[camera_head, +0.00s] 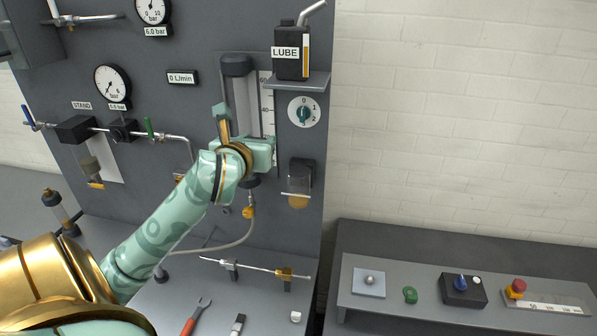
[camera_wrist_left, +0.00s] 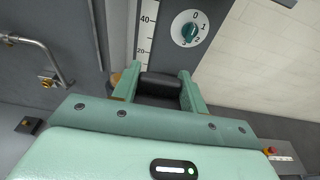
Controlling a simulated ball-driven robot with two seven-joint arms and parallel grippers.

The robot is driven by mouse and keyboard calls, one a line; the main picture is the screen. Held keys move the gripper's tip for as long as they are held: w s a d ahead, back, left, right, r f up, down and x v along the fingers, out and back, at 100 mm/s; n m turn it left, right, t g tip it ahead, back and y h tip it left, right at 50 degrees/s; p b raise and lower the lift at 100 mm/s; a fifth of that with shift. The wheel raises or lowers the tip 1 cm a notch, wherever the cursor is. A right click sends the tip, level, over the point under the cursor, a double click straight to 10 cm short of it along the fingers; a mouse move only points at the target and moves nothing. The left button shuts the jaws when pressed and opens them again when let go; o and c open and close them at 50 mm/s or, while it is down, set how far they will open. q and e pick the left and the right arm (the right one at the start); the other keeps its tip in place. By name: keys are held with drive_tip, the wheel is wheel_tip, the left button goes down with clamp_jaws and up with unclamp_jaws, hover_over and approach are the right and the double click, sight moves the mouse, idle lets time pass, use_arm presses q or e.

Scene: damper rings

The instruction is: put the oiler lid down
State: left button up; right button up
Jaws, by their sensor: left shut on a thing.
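My left gripper (camera_head: 245,132) is raised in front of the panel, by the scale tube and to the left of the numbered dial. In the left wrist view its two green fingers (camera_wrist_left: 160,79) are shut on a short black round piece, which looks like the oiler lid (camera_wrist_left: 160,88). It is held clear of the bench; the fingers and palm hide part of it. In the head view the hand hides the lid. A dark unit with an amber bowl (camera_head: 300,174) hangs on the panel, right of and below the gripper. My right gripper is not in view.
A black LUBE bottle (camera_head: 291,55) stands on a small shelf above the dial (camera_head: 303,112). The bench below holds a thin rod on supports (camera_head: 255,267), a red-handled wrench (camera_head: 193,318) and a small white piece (camera_head: 295,316). A lower shelf with controls (camera_head: 463,289) stands at right.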

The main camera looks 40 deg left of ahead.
sight(299, 165)
use_arm(q)
drive_tip(key=w+f+p, duration=0.1)
drive_tip(key=w+f, duration=0.3)
drive_tip(key=w+f+p, duration=0.1)
drive_tip(key=w+f, duration=0.3)
drive_tip(key=w, duration=0.1)
drive_tip(key=w+f, duration=0.4)
drive_tip(key=w, duration=0.1)
drive_tip(key=shift+a+p, duration=0.2)
drive_tip(key=shift+p, duration=0.2)
drive_tip(key=shift+s+f, duration=0.1)
drive_tip(key=shift+f, duration=0.25)
drive_tip(key=o, duration=1)
drive_tip(key=shift+f, duration=0.1)
